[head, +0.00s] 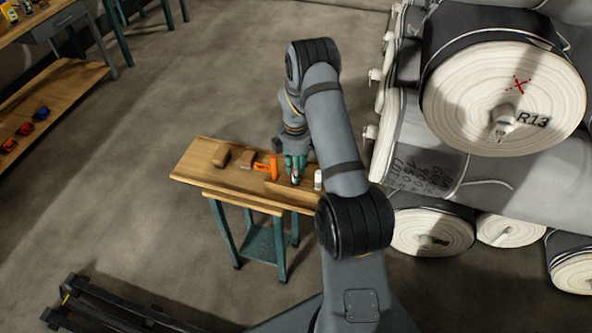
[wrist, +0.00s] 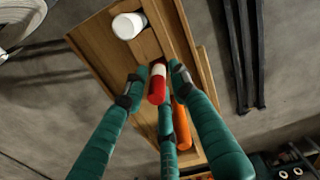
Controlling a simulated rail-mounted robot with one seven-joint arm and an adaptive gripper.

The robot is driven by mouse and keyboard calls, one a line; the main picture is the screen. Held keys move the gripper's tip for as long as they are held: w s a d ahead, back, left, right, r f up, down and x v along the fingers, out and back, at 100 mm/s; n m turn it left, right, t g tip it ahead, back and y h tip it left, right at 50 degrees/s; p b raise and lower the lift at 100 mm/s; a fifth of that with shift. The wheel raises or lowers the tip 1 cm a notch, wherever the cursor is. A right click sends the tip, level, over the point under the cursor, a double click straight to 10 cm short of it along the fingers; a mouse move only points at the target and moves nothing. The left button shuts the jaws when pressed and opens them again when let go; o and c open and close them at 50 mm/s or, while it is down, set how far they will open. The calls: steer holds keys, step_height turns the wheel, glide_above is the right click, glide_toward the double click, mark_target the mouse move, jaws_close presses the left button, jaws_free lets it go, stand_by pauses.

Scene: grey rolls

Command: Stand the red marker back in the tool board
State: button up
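The red marker (wrist: 157,88), red with a white band, is between the fingertips of my gripper (wrist: 157,78) in the wrist view. The green fingers come close around it and appear shut on it; its red end points toward the camera. In the head view my gripper (head: 296,176) is low over the right part of the wooden tool board (head: 199,157), and the marker is mostly hidden by the fingers. The board also shows in the wrist view (wrist: 94,47). I cannot tell whether the marker's far end touches the board.
A white cylinder (head: 318,180) stands just right of my gripper. Large grey rolls (head: 505,98) are stacked at the right.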

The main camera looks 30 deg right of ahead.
steer(key=shift+o, duration=1.2)
step_height(320, 180, up, 12)
step_height(320, 180, down, 12)
steer(key=shift+f, duration=0.1)
steer(key=shift+r+p, duration=0.4)
steer(key=shift+r, duration=0.2)
